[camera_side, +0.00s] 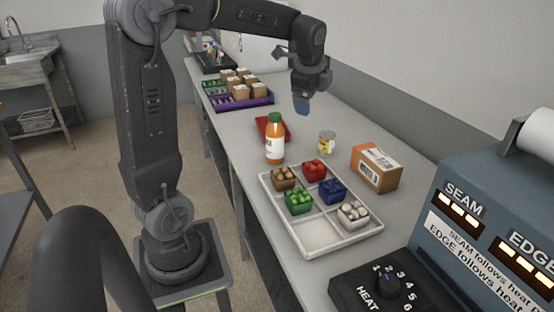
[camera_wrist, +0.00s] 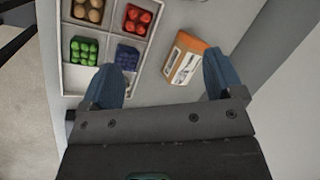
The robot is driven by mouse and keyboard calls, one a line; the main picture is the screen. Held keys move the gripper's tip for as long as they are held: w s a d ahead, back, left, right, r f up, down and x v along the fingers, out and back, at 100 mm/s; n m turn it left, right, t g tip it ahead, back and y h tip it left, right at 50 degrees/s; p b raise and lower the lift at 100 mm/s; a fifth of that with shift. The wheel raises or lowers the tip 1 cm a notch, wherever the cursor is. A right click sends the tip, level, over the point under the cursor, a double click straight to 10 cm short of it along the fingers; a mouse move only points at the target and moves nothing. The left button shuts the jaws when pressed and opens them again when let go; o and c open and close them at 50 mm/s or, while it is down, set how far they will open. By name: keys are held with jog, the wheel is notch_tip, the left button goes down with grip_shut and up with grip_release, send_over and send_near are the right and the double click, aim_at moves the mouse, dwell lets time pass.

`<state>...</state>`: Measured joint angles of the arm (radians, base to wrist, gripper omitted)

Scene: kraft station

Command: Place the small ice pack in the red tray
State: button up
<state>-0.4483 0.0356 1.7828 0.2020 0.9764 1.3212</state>
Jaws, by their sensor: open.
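I cannot pick out a small ice pack in either view. The red tray (camera_side: 263,127) lies on the bench behind the juice bottle, which hides part of it. My gripper (camera_side: 301,104) hangs above the bench, to the right of the red tray in the side view and higher than it. In the wrist view my gripper (camera_wrist: 163,78) has its two blue fingers spread wide apart, with nothing held between them.
An orange juice bottle (camera_side: 275,147) stands in front of the red tray. A can (camera_side: 326,142), a cardboard box (camera_side: 376,168) and a white divided tray (camera_side: 322,235) with several colored packs are nearby. A purple crate (camera_side: 258,102) with boxes is farther back.

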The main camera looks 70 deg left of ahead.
jog(key=s+d+f+n+t+h, duration=0.2)
jog(key=s+d+n, duration=0.9)
jog(key=s+d, duration=0.6)
jog(key=d+h, duration=0.1)
jog(key=d, duration=0.3)
jog(key=shift+s+f+t, duration=0.35)
jog(key=shift+s+t, duration=0.05)
